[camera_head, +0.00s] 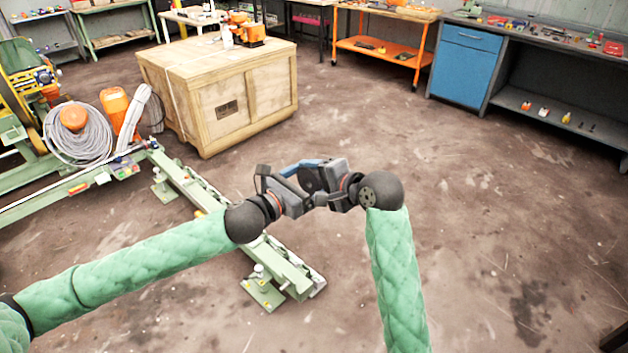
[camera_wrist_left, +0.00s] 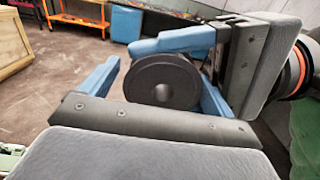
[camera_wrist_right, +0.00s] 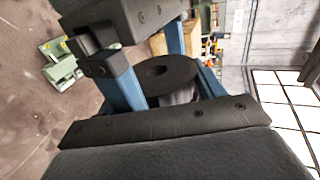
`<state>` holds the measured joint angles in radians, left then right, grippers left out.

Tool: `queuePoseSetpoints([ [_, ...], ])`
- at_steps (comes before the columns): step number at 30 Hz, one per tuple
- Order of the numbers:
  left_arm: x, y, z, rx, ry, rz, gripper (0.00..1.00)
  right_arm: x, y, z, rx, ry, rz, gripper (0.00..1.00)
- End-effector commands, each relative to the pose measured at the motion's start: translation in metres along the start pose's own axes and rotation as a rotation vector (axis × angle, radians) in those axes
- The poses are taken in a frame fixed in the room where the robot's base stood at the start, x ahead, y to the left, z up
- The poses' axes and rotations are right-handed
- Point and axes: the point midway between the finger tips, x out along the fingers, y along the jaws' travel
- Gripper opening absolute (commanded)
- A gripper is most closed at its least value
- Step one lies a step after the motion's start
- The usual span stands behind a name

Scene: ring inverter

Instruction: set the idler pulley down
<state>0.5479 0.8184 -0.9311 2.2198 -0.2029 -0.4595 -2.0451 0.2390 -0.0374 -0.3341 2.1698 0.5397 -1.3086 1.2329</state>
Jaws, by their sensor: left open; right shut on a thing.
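The idler pulley is a dark, thick disc with a central hole. In the left wrist view the pulley (camera_wrist_left: 162,82) shows face-on, and in the right wrist view the pulley (camera_wrist_right: 165,75) sits among blue fingers. My right gripper (camera_head: 326,178) is shut on the pulley and holds it in the air. My left gripper (camera_head: 300,180) is open, its blue fingers standing on either side of the pulley. The two grippers are close together, facing each other. In the head view they overlap the pulley, so contact with the left fingers cannot be told.
Below the grippers a green rail frame (camera_head: 286,268) stands on the floor. A wooden crate (camera_head: 225,100) is at back left, beside a cable coil (camera_head: 78,140). An orange cart (camera_head: 380,48) and a blue-drawer workbench (camera_head: 465,65) stand at the back. The floor on the right is clear.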

Motion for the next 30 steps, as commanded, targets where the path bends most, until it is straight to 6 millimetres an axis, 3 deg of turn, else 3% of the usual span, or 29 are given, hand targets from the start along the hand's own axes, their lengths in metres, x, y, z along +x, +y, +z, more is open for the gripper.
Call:
queuePoseSetpoints([
  [8, -0.008, -0.005, -0.001, -0.003, 0.0, -0.008, 0.99, 0.001, -0.002, 0.001, -0.001, -0.001, -0.004, 0.27],
  [24, -0.087, -0.002, -0.001, -0.001, 0.001, -0.004, 0.99, 0.0, -0.001, 0.0, 0.0, 0.0, -0.002, 0.27],
  [30, -0.107, 0.0, -0.001, -0.001, 0.001, -0.001, 0.99, 0.0, -0.001, 0.0, -0.001, 0.0, -0.003, 0.27],
])
